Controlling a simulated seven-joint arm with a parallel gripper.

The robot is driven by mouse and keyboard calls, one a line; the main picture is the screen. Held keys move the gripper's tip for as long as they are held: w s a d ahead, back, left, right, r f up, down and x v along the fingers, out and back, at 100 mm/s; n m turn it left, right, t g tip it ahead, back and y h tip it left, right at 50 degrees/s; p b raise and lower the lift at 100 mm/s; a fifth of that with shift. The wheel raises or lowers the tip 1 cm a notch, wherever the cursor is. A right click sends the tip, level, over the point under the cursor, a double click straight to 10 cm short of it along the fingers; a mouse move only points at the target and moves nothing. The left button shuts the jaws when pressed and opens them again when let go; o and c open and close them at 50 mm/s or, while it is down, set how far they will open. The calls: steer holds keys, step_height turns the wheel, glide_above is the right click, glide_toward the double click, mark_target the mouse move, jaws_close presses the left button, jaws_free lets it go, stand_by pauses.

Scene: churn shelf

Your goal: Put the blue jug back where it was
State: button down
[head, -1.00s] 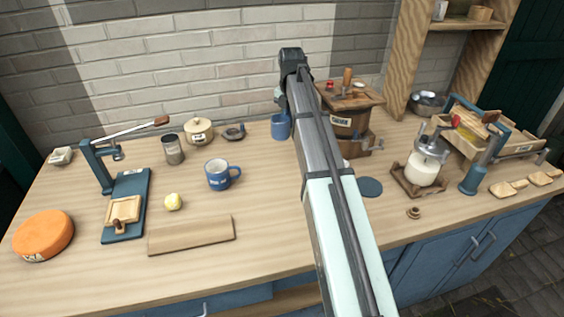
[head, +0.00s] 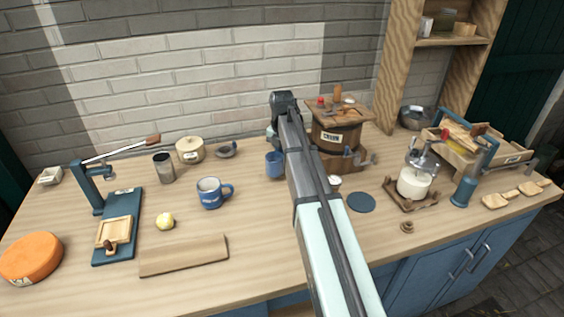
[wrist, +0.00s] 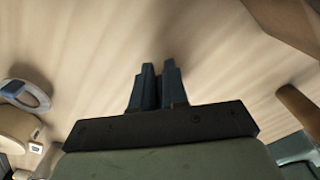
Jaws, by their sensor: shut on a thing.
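The blue jug (head: 274,165) shows just left of my arm in the head view, in the back middle of the counter, partly hidden by the arm. It looks upright. I cannot tell whether its base touches the counter. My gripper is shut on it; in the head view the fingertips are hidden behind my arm. In the wrist view the two dark fingers (wrist: 158,85) are close together with a dark strip between them, and the jug's body is not clearly seen there.
A blue mug (head: 210,194) with a label stands to the left. The wooden churn (head: 338,137) stands right of my arm, near a flat blue disc (head: 361,202). The counter between mug and jug is clear.

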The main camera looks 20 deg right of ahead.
steer(key=shift+f, duration=1.3)
steer(key=shift+f, duration=0.1)
steer(key=c, duration=1.1)
jaws_free()
steer(key=shift+c, duration=0.2)
step_height(320, 180, up, 12)
steer(key=shift+r, duration=0.1)
